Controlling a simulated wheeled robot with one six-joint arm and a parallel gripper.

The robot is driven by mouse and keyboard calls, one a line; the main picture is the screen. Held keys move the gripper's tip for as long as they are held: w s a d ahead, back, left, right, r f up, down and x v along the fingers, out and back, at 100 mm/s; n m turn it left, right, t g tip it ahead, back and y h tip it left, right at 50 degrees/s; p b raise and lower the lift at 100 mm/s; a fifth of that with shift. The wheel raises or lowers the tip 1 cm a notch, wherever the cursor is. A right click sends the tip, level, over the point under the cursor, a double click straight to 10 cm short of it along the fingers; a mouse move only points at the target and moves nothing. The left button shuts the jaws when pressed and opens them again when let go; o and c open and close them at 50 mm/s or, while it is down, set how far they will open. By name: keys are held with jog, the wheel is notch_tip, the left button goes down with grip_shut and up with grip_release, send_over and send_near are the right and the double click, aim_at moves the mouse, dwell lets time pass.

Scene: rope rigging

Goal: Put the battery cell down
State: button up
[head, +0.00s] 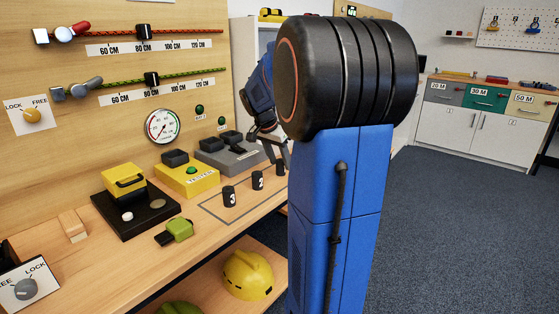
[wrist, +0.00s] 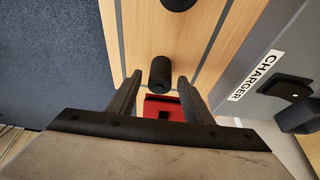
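A black cylindrical battery cell (wrist: 160,72) is in the wrist view, between the fingertips of my gripper (wrist: 160,79). The fingers are open, with a gap on each side of the cell. The cell appears to stand on the wooden bench, though its base contact is hard to see. In the head view my gripper (head: 277,152) is over the far end of the bench, partly hidden behind my own arm. Two black cells, marked 3 (head: 229,197) and 2 (head: 257,180), stand upright in the outlined area. Another cell (wrist: 180,3) shows at the wrist view's top edge.
A grey charger (head: 230,154) stands at the bench's back, also at right in the wrist view (wrist: 275,75). Beside it is a yellow tester (head: 188,176). A red object (wrist: 162,107) lies beyond the fingers. A yellow helmet (head: 247,276) sits below. Open carpet (head: 450,230) is at right.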

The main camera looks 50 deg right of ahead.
jog(key=v, duration=1.2)
jog(key=shift+r, duration=0.2)
jog(key=s+a+f+n+t+y, duration=0.1)
jog(key=s+a+f+n, duration=0.3)
jog(key=a, duration=0.6)
jog(key=s+a+f+n+t+y, duration=0.1)
jog(key=s+a+f+n+t, duration=0.15)
jog(key=s+a+n, duration=0.45)
jog(key=s+a+f+n+y, duration=0.1)
jog(key=s+a+f+n, duration=0.2)
jog(key=s+a+f, duration=0.2)
jog(key=s+a+f+n+y, duration=0.1)
jog(key=s+a+f+n, duration=0.2)
jog(key=a+f, duration=0.3)
jog(key=s+a+t, duration=0.1)
jog(key=a, duration=0.1)
jog(key=shift+s+a+y, duration=0.3)
jog(key=shift+s+a, duration=0.05)
jog(key=shift+s, duration=0.05)
jog(key=shift+d+r, duration=0.1)
